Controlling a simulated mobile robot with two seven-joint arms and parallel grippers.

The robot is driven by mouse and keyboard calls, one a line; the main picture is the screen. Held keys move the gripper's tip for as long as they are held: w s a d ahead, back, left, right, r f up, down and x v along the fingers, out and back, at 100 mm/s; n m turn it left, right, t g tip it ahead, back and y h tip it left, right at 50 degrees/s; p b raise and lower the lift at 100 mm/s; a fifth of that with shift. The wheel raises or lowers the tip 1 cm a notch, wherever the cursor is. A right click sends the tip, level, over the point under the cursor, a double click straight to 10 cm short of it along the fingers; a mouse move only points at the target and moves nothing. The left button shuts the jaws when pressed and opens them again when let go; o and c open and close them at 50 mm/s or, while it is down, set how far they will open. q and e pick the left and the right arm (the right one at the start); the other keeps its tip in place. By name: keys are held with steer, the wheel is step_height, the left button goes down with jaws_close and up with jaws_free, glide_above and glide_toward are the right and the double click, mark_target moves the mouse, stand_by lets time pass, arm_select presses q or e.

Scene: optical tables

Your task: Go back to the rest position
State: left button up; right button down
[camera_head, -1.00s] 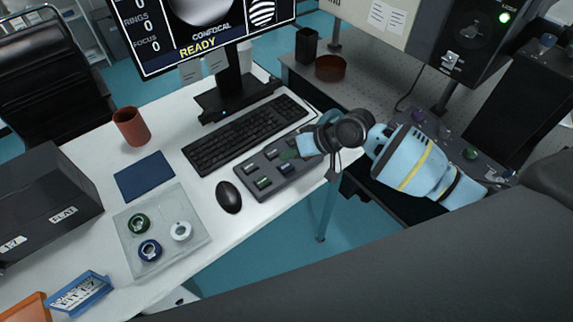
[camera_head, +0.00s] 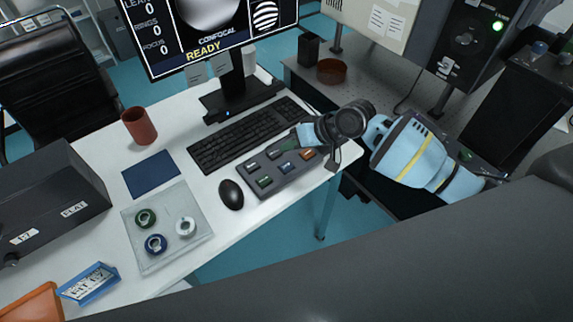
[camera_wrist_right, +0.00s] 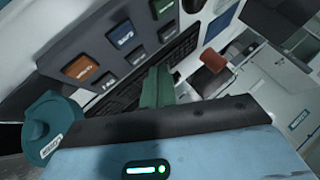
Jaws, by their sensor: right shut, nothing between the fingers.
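My right arm (camera_head: 418,158) comes in from the right, and its gripper (camera_head: 298,137) is above the far right corner of the grey button box (camera_head: 257,188) on the white desk. In the right wrist view the green fingers (camera_wrist_right: 157,86) are together, with nothing between them. The button box (camera_wrist_right: 60,47) is close by in that view, with an orange button (camera_wrist_right: 81,67) and a blue button (camera_wrist_right: 122,33) showing. The fingers look apart from the box. My left gripper is not in view.
A keyboard (camera_head: 236,137), a monitor stand (camera_head: 232,72) and a black mouse (camera_head: 231,194) are near the box. A red-brown mug (camera_head: 139,126) and a clear tray (camera_head: 203,252) with rings are further left. A grey optical table (camera_head: 378,88) with equipment lies behind the arm.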

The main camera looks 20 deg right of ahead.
steer(key=s+a+f+n+g+h, duration=0.1)
steer(key=s+a+f, duration=0.15)
steer(key=s, duration=0.35)
steer(key=s+a+f, duration=0.1)
steer(key=s+f, duration=0.3)
steer(key=s, duration=0.3)
steer(key=s+a+f+n+g+h, duration=0.1)
steer(key=s+f, duration=0.2)
steer(key=s, duration=0.3)
steer(key=s+d+m+g+h, duration=0.15)
steer(key=s+d, duration=0.25)
steer(key=s, duration=0.4)
steer(key=s+d+h, duration=0.2)
steer(key=s+d, duration=0.1)
steer(key=s, duration=0.4)
steer(key=s+d+m+g+h, duration=0.15)
steer(key=s+d, duration=0.25)
steer(key=s, duration=0.4)
steer(key=w+a+f+t+y, duration=0.1)
steer(key=w+a+f+t, duration=0.2)
steer(key=w+f+t, duration=0.3)
steer(key=shift+w+f+n+t+p, duration=0.4)
steer(key=shift+f+t, duration=0.9)
steer(key=shift+f, duration=0.1)
steer(key=shift+w, duration=0.1)
